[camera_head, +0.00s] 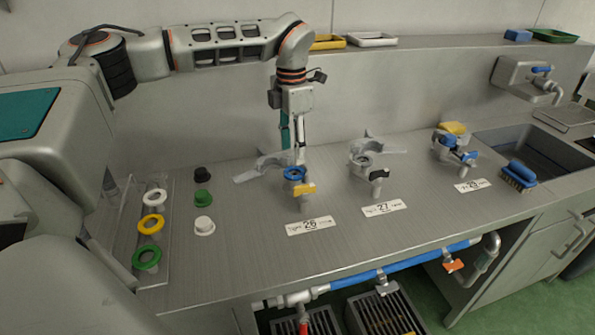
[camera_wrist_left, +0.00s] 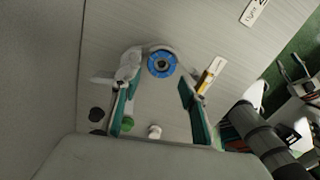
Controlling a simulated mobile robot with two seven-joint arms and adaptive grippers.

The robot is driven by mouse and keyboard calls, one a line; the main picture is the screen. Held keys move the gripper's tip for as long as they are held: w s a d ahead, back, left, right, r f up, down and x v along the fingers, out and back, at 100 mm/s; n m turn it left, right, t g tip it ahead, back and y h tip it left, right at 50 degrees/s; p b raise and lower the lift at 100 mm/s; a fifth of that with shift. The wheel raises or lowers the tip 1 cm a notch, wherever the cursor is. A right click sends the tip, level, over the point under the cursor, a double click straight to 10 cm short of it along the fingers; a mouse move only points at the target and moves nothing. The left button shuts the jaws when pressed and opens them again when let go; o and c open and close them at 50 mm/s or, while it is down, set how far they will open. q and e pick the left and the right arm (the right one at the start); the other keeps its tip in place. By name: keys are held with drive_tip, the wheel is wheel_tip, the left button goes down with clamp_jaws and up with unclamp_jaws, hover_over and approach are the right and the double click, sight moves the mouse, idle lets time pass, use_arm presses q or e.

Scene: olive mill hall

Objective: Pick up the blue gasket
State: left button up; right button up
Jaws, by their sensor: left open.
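The blue gasket (camera_head: 294,173) is a ring that sits on top of the grey fitting behind label 26. A yellow handle (camera_head: 303,189) sticks out just in front of it. In the left wrist view the blue gasket (camera_wrist_left: 161,64) lies just beyond the fingertips, roughly centred between them, with a grey hole in its middle. My left gripper (camera_head: 294,147) points down above the fitting, its teal fingers apart and nothing between them. The left gripper (camera_wrist_left: 157,80) shows its open fingers in the wrist view too. My right gripper is not in view.
White (camera_head: 154,197), yellow (camera_head: 151,224) and green (camera_head: 146,259) rings stand in a clear tray at left, beside black, green and white plugs.

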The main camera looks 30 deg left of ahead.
sight(294, 173)
use_arm(q)
drive_tip(key=shift+s+f, duration=0.1)
drive_tip(key=shift+f, duration=0.25)
drive_tip(key=f, duration=0.5)
drive_tip(key=shift+w+d+b, duration=0.2)
drive_tip(key=shift+w+b, duration=0.05)
drive_tip(key=shift+b, duration=0.1)
drive_tip(key=c, duration=0.5)
drive_tip(key=shift+r, duration=0.1)
